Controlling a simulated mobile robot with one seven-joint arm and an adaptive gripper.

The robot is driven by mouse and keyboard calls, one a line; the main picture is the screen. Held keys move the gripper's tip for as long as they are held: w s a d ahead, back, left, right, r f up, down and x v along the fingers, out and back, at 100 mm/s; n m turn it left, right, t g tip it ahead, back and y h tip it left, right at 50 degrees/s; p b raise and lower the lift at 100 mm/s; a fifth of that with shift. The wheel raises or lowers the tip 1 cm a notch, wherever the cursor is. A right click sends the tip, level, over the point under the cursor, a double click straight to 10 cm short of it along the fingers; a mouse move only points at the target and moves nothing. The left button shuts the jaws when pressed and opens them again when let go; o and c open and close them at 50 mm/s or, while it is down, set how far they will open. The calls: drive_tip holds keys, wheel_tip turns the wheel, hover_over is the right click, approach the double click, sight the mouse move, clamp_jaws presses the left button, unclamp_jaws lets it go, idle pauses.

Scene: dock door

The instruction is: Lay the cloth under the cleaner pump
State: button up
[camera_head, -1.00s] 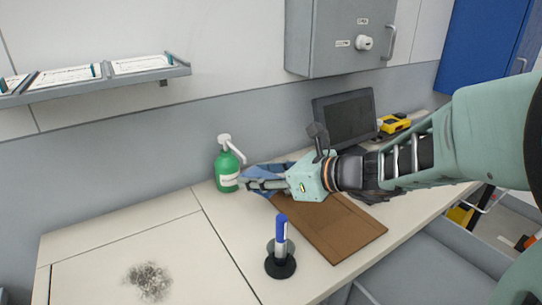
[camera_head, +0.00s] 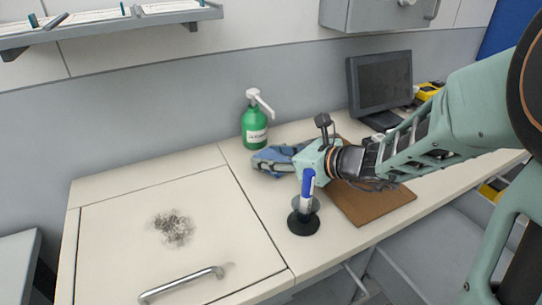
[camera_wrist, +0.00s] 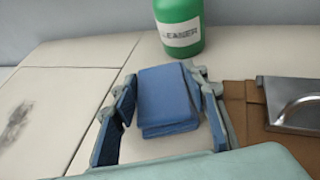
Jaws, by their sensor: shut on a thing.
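The cleaner pump (camera_head: 255,130) is a green bottle with a white pump head, upright at the back of the worktop. In the wrist view the green cleaner bottle (camera_wrist: 180,25) shows at the top, just beyond the cloth. The folded blue cloth (camera_wrist: 165,95) lies between the two fingers of my gripper (camera_wrist: 168,108), which is shut on it. In the head view the cloth (camera_head: 266,161) is in front of the bottle and slightly right, partly hidden by my gripper (camera_head: 284,162). I cannot tell whether the cloth touches the worktop.
A brown board (camera_head: 375,205) lies to the right, with a dark monitor (camera_head: 380,82) behind. A dark smudge (camera_head: 172,228) and metal handle (camera_head: 182,284) are on the left panel.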

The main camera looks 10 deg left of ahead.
drive_tip(key=o, duration=1)
drive_tip(key=shift+f, duration=0.1)
drive_tip(key=shift+o, duration=0.2)
drive_tip(key=shift+s+d+r, duration=0.1)
drive_tip(key=shift+d+r, duration=0.15)
drive_tip(key=shift+r, duration=0.05)
drive_tip(key=p+v, duration=0.2)
drive_tip(key=v, duration=0.9)
drive_tip(key=shift+s+d, duration=0.1)
drive_tip(key=shift+d, duration=0.1)
